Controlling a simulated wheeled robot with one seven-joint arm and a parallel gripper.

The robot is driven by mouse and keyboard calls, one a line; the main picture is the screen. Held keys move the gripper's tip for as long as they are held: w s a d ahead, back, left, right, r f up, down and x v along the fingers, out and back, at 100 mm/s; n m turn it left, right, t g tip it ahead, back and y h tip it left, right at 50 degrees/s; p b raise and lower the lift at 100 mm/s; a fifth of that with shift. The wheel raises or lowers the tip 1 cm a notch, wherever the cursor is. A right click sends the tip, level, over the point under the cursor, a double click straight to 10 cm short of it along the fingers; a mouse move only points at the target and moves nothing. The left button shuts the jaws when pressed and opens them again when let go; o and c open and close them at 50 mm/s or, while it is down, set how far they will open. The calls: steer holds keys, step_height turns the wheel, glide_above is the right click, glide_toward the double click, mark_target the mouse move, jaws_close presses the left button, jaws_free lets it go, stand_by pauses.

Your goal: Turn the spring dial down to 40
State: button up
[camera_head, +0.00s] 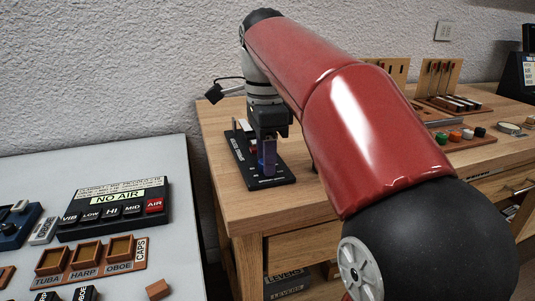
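My gripper (267,158) points down over a small black device (284,176) on the wooden bench, near its left end. The device has a dark base with pale lettering along its left edge. Purple-blue and red parts show at the fingertips, but I cannot tell which belong to the device and which to the gripper. I cannot make out the spring dial, its scale or its reading; the gripper hides the middle of the device. Whether the fingers are open or shut is too small to tell.
My red arm covers much of the wooden bench (222,127). Wooden racks (437,75) and colored knobs (467,134) stand at the right.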

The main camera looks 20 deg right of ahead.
steer(key=c, duration=0.6)
steer(key=shift+c, duration=0.2)
steer(key=shift+n, duration=0.4)
steer(key=n, duration=0.4)
steer(key=shift+n, duration=0.3)
steer(key=n, duration=1.1)
steer(key=shift+r+n, duration=0.1)
steer(key=shift+n, duration=0.3)
steer(key=n, duration=0.5)
steer(key=shift+n, duration=0.7)
